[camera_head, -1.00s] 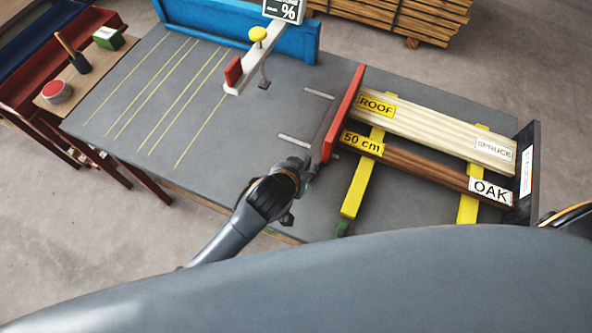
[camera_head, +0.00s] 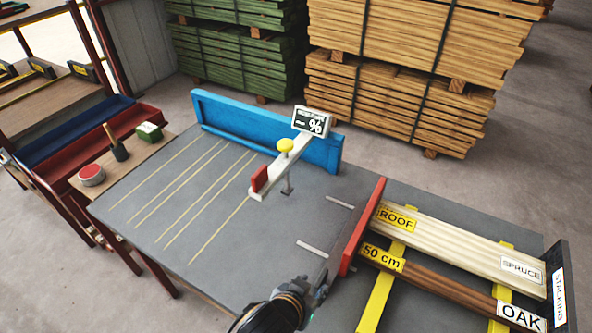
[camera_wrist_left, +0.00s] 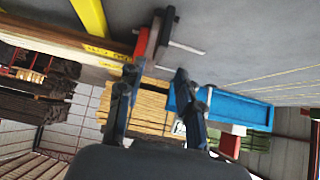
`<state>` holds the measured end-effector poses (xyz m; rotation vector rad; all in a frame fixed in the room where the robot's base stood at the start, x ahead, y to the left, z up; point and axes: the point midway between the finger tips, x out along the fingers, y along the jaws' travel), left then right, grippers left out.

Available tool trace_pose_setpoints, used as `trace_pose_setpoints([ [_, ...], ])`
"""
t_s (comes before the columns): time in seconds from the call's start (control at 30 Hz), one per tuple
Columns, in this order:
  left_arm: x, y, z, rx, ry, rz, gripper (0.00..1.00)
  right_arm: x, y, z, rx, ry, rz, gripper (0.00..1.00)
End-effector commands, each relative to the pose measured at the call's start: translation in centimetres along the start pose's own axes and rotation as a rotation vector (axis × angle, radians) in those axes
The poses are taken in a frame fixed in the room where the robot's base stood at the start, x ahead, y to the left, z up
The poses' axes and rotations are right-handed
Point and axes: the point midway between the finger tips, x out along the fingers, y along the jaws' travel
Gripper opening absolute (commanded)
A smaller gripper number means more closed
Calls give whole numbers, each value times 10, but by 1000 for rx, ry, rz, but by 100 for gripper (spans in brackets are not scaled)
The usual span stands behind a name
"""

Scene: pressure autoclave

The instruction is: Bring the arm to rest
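My left gripper (camera_head: 314,292) shows at the bottom of the head view, over or near the front of the grey table (camera_head: 225,265), just left of the near end of the red stop plate (camera_head: 361,228). In the left wrist view its two dark fingers (camera_wrist_left: 157,88) stand apart with nothing visible between them. Its height above the table is hard to tell. A cream spruce board (camera_head: 450,246) and a brown oak board (camera_head: 440,282) lie on yellow supports right of the plate, apart from the gripper. My right gripper is not in view.
A blue fence (camera_head: 265,130) and a moisture meter with a % display (camera_head: 311,122) stand at the table's back. A side shelf holds a red round tin (camera_head: 91,175), a brush and a green box. Lumber stacks (camera_head: 400,100) stand behind. The table's left part is clear.

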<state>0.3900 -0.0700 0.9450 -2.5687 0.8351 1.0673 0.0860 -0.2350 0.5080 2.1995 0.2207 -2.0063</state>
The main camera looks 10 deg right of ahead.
Motion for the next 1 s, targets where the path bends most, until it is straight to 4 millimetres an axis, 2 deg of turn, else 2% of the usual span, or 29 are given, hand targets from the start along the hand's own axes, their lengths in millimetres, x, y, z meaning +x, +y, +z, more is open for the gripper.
trace_pose_setpoints([
  [0.17,-3,-5,3,-18,-10,-6,36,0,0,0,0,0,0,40],
  [0.27,-15,-22,15,-75,-46,-27,36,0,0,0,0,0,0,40],
  [0.43,-55,-76,66,-217,-173,-104,36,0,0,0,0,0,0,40],
  [0.6,-96,-113,115,-299,-284,-169,36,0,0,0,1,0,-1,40],
  [0.8,-139,-138,162,-353,-392,-229,36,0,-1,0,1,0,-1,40],
  [0.97,-173,-152,193,-383,-472,-271,36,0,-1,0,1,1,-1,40],
  [1.0,-172,-154,200,-385,-484,-274,36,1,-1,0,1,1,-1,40],
])
